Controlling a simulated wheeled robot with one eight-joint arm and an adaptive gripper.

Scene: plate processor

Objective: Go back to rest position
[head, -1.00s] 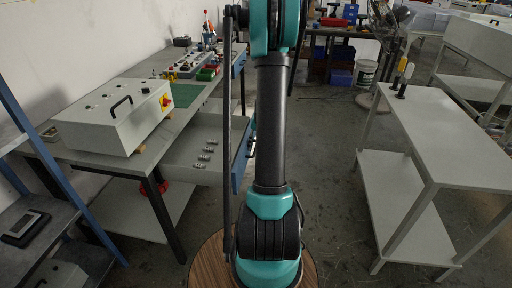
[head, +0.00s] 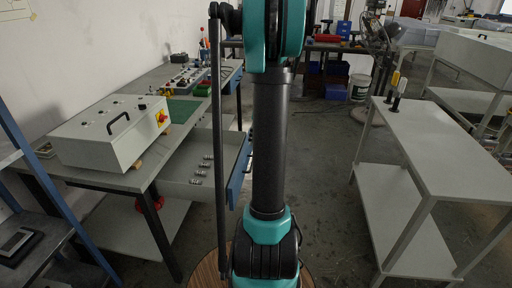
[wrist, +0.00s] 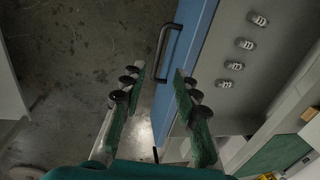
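My gripper (wrist: 157,88) shows in the wrist view with its two green-padded fingers apart and nothing between them. It is above the front of an open drawer. The drawer's blue front (wrist: 190,50) with a black handle (wrist: 168,50) lies just beyond the fingertips. In the head view my arm stands upright in the middle and my gripper is out of the picture. The grey drawer (head: 190,188) sticks out from under the workbench, and several small metal parts (head: 205,168) lie in a row in it.
A white control box (head: 112,132) with a black handle sits on the workbench (head: 75,172) at left. A white two-level table (head: 440,140) stands at right with two upright tools (head: 397,90) on it. A blue-framed shelf (head: 45,160) is at far left. Floor shows between bench and table.

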